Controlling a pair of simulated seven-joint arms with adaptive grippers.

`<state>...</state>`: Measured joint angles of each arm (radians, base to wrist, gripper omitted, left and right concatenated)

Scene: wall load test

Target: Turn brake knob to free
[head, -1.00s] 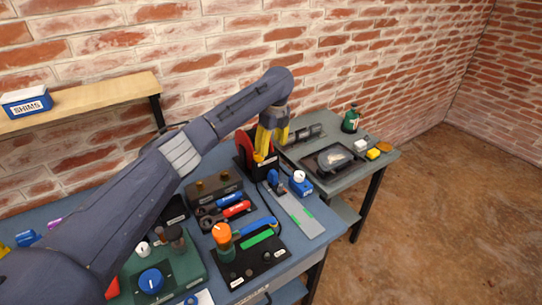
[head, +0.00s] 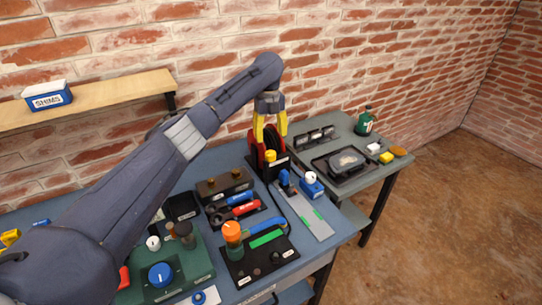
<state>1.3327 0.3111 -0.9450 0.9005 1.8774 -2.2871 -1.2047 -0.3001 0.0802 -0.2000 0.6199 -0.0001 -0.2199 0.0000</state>
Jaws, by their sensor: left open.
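My left gripper (head: 270,136) has yellow fingers and points down, open, above a red and black reel unit (head: 256,152) at the back of the blue bench. A small yellow knob (head: 270,156) stands at the front of this unit, just below the fingertips, with a gap in the picture. The fingers overlap the reel's upper part in view; I cannot tell whether they touch it. No label reading brake is legible, so I cannot tell for certain which knob is the brake knob. My right gripper is out of view.
A white-topped knob on a blue box (head: 312,187) and a blue handle (head: 284,178) stand right of the reel. Nearer are an orange knob (head: 232,231) and a green box (head: 194,263) with a blue dial (head: 161,275). A grey side table (head: 345,133) holds a dark tray.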

